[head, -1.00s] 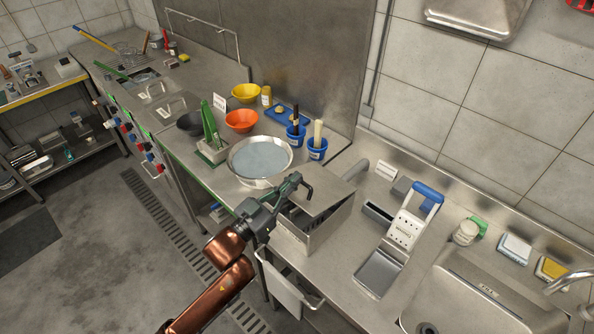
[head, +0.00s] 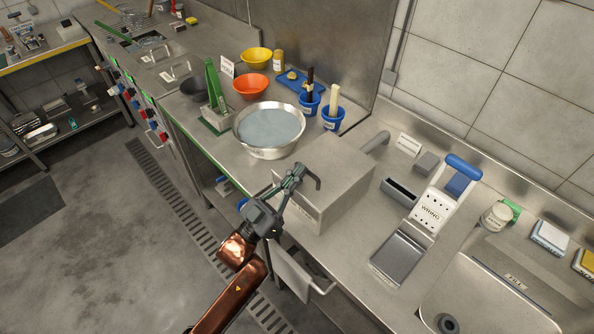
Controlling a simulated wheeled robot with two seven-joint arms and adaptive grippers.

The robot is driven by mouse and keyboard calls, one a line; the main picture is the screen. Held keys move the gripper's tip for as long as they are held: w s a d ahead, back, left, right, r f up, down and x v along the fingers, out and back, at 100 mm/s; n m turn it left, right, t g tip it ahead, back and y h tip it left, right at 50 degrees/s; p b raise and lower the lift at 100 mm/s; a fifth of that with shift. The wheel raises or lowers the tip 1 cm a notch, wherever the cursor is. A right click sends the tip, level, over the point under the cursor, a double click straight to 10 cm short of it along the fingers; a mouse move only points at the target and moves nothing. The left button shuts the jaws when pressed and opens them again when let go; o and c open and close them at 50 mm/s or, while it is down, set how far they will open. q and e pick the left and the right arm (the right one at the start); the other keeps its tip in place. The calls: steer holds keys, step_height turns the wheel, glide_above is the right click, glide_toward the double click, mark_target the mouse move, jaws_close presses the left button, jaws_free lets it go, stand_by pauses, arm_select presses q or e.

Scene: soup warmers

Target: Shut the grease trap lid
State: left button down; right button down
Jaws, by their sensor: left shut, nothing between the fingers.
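The grease trap is a steel box (head: 332,208) on the counter, with a grey pipe at its back right. Its flat steel lid (head: 335,163) lies level over the box, and I see no gap along the visible edges. My left gripper (head: 303,178) is shut and empty. In the picture it overlaps the left front edge of the lid and hides part of that edge. I cannot tell if the fingers touch the lid. My right gripper is not in view.
A steel bowl of grey liquid (head: 268,149) stands just behind and left of the box. Blue pots (head: 332,121) with handles stand behind it. A dark slot holder (head: 398,194), a white slicer-like tool (head: 432,205) and a sink (head: 480,295) are to the right.

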arm_select(q)
steer(key=r+p, duration=0.4)
steer(key=r, duration=0.1)
steer(key=shift+s+a+p, duration=0.25)
steer(key=shift+s+p, duration=0.1)
steer(key=v, duration=1)
steer(key=shift+f, duration=0.5)
